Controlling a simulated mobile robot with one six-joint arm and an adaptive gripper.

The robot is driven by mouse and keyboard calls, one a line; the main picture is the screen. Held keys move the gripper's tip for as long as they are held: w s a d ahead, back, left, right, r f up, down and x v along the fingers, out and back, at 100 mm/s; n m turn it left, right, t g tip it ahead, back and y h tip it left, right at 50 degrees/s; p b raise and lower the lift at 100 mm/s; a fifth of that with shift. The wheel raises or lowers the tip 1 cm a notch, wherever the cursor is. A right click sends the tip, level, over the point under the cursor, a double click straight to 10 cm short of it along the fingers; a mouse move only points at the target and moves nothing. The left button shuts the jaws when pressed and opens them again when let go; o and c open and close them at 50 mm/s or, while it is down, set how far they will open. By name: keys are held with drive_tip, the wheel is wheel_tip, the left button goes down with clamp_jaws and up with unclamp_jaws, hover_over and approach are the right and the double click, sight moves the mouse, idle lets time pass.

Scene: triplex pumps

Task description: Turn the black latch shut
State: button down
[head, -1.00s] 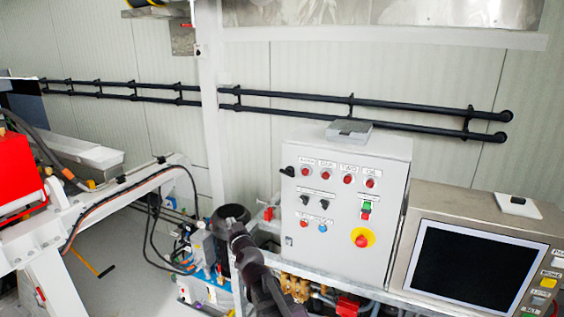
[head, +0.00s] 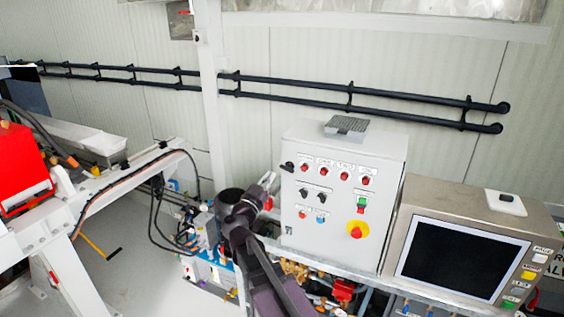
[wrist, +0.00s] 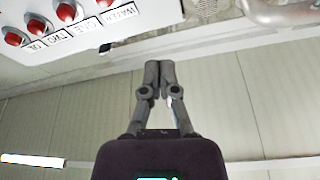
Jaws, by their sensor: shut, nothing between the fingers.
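The black latch (head: 287,167) is a small dark knob at the upper left edge of the grey control cabinet (head: 325,245). It also seems to show in the wrist view as a small dark piece (wrist: 105,48) at the cabinet edge. My gripper (wrist: 160,66) is shut and empty, with its fingertips together. In the wrist view it is apart from the latch, which lies to the left of the fingertips. In the head view my gripper (head: 268,182) is small and partly unclear, left of the cabinet and just below the latch.
Red lamps (wrist: 66,12) with labels line the cabinet front close by. A yellow and red stop button (head: 357,230) sits lower on it. A grey box (head: 347,125) lies on top. A screen unit (head: 460,258) stands at right. Black rails (head: 300,90) run along the wall.

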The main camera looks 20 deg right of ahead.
drive_tip(key=shift+d+r, duration=0.1)
idle(0.4)
wheel_tip(320, 180, up, 3)
drive_tip(key=p, duration=0.3)
hover_over(287, 169)
drive_tip(key=a, duration=0.1)
drive_tip(key=shift+s+a, duration=0.1)
drive_tip(key=shift+s, duration=0.25)
drive_tip(key=shift+w, duration=0.15)
drive_tip(key=shift+w+a+f+b, duration=0.15)
drive_tip(key=shift+f+b, duration=0.8)
drive_tip(key=shift+w+a+f+b, duration=0.1)
drive_tip(key=shift+a+f+b, duration=0.05)
drive_tip(key=shift+f+b, duration=0.8)
